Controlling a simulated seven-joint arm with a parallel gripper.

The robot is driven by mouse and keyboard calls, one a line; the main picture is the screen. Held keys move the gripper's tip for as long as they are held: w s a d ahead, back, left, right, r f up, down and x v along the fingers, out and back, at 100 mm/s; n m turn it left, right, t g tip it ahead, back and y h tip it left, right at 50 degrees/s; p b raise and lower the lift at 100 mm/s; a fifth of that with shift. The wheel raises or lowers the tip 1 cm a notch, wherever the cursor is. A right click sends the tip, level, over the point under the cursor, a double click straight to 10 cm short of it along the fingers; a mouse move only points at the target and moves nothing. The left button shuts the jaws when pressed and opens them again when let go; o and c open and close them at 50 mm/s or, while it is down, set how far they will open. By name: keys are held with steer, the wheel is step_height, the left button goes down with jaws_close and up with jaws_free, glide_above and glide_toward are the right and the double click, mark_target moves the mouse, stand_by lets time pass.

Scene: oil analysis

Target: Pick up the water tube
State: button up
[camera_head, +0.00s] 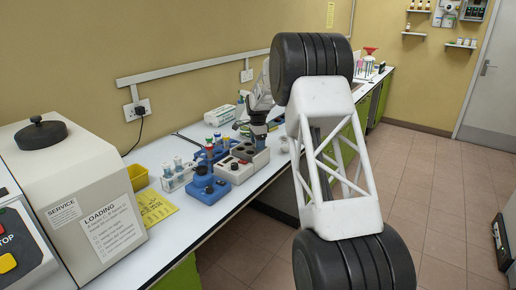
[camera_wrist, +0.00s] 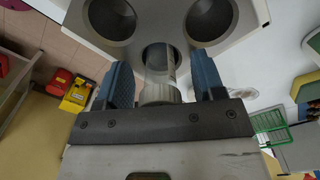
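In the wrist view, a clear tube with a pale ribbed cap (camera_wrist: 160,94) stands in line with a hole of a grey block (camera_wrist: 160,25). No label shows on it, so I cannot tell if it is the water tube. My gripper (camera_wrist: 161,80) has its two blue fingers on either side of this tube, with a visible gap on each side; it looks open. In the head view, my gripper (camera_head: 258,122) is low over the grey block (camera_head: 245,160) on the bench; its fingertips and the tube are hard to make out there.
A blue rack (camera_head: 213,154) with coloured-cap tubes, a clear rack of tubes (camera_head: 176,180) and a blue device (camera_head: 204,188) stand close by on the bench (camera_head: 190,222). A large white machine (camera_head: 75,190) fills the left. The bench's front edge is near the block.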

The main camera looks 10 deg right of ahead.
steer(key=c, duration=0.9)
steer(key=shift+r, duration=5.05)
